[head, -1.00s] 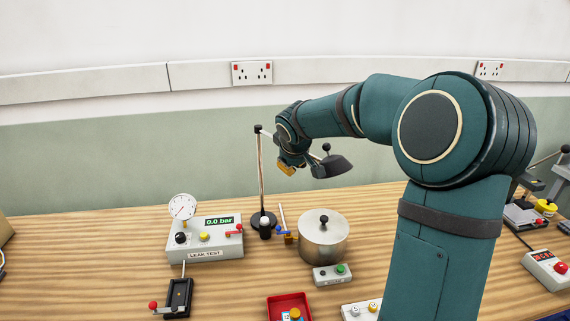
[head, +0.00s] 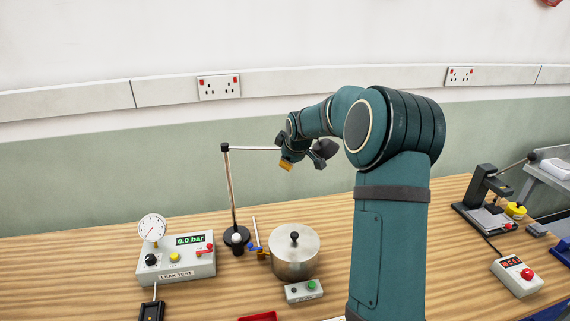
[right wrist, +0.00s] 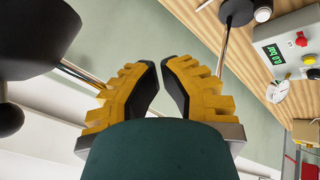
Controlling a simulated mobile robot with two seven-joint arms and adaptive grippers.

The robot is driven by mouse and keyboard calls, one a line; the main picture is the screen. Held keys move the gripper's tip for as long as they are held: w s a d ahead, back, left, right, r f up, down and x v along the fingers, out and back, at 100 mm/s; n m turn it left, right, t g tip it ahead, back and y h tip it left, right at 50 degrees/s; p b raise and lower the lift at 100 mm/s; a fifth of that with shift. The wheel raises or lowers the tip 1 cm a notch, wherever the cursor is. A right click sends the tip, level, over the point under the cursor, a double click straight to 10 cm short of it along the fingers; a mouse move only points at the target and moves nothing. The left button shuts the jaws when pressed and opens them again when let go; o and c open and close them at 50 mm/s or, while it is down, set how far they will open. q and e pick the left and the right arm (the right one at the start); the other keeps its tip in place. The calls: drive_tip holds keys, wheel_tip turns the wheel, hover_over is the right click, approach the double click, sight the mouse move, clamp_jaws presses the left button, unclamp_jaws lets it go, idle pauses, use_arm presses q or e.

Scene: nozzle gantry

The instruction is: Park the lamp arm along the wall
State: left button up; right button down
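The lamp has a slim upright post (head: 231,190) on a round black base. Its thin horizontal arm (head: 252,148) runs right from the post top toward the dark lamp head (head: 325,149), partly hidden by my right wrist. My right gripper (head: 286,164) has yellow fingers and hangs just below the arm line, left of the lamp head. In the right wrist view, the fingers of this gripper (right wrist: 163,80) stand apart with nothing seen between them. The lamp head (right wrist: 38,32) and a piece of the rod (right wrist: 80,73) show left of them. My left gripper is not in view.
The leak-test box (head: 176,262) with its gauge stands left of the lamp base. A lidded metal pot (head: 295,252) and a button box (head: 304,291) are right of it. A press (head: 488,200) stands far right. The wall behind is clear below the trunking (head: 300,88).

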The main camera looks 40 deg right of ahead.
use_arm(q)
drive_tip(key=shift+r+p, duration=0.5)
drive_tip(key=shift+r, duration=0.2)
use_arm(e)
drive_tip(key=shift+w+d, duration=1.45)
drive_tip(key=shift+d, duration=0.25)
